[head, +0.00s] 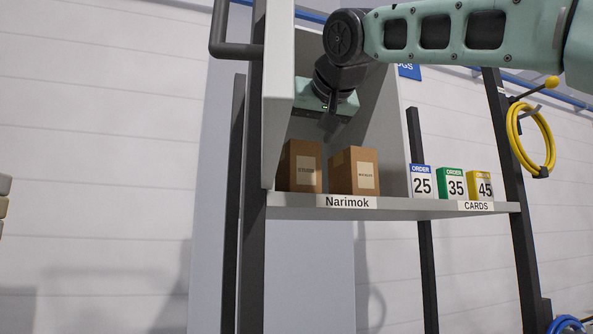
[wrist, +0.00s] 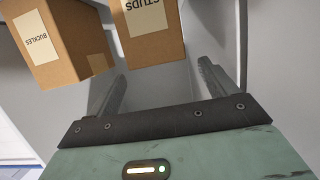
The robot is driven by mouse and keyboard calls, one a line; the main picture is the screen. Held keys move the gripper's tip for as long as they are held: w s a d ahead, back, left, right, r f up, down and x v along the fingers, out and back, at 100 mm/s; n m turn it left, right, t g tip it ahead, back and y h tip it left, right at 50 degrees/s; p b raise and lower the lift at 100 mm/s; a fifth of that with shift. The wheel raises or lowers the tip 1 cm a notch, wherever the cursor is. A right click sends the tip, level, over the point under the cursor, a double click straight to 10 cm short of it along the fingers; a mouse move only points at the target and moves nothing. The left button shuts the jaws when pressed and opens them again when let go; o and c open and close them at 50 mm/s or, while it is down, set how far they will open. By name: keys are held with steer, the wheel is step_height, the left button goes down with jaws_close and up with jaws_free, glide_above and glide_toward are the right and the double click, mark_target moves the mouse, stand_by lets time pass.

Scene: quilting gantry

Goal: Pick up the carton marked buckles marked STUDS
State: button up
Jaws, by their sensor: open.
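Two brown cartons stand side by side on the shelf, a left one (head: 300,167) and a right one (head: 353,171) in the head view, their labels too small there to read surely. In the wrist view one carton is labelled STUDS (wrist: 155,42) and a separate one BUCKLES (wrist: 62,48). My gripper (head: 329,124) is above the cartons in the head view. In the wrist view my gripper (wrist: 162,78) is open and empty, with the STUDS carton beyond the fingers near the gap's middle and BUCKLES to the left. No contact shows.
The shelf (head: 400,209) has a Narimok label (head: 346,202) on its edge. A grey panel (head: 279,90) stands upright left of the cartons. Order cards 25 (head: 421,183), 35 (head: 453,184) and 45 (head: 481,186) stand to the right. A yellow cable coil (head: 521,135) hangs at far right.

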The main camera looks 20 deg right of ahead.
steer(key=shift+f+p+x, duration=0.2)
steer(key=shift+p+x, duration=0.7)
steer(key=shift+x, duration=2.5)
steer(key=shift+s, duration=0.1)
steer(key=c, duration=1.6)
steer(key=shift+r, duration=0.1)
